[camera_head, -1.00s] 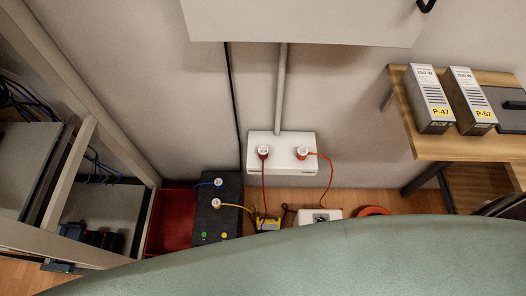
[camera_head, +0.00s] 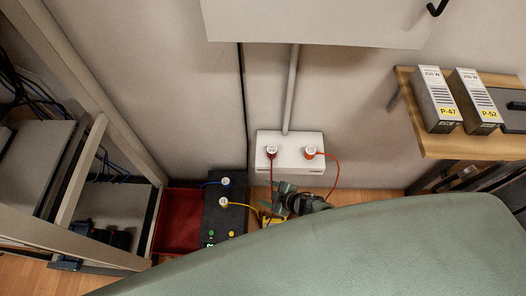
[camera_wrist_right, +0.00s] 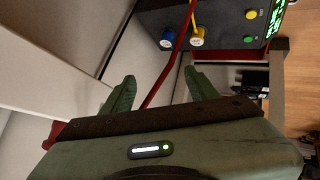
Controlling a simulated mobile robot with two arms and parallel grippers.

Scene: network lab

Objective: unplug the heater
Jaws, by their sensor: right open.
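A white wall socket box (camera_head: 290,168) holds two white-capped plugs. The left plug (camera_head: 271,152) has a dark red cord, and the right plug (camera_head: 311,152) has an orange-red cord (camera_head: 336,172). My open right gripper (camera_head: 281,189) is just below the box. In the right wrist view, a red cord (camera_wrist_right: 178,58) runs between its spread fingers (camera_wrist_right: 160,90), with no plug gripped. I cannot tell whether the cord touches a finger. No heater is recognisable, and where the cords end is hidden. My left gripper is out of view.
A black power unit (camera_head: 221,218) with blue and yellow cords stands left of the gripper, beside a red bin (camera_head: 178,222). It also shows in the right wrist view (camera_wrist_right: 222,17). A rack (camera_head: 92,165) is at left. A wooden bench (camera_head: 445,147) at right carries two grey boxes.

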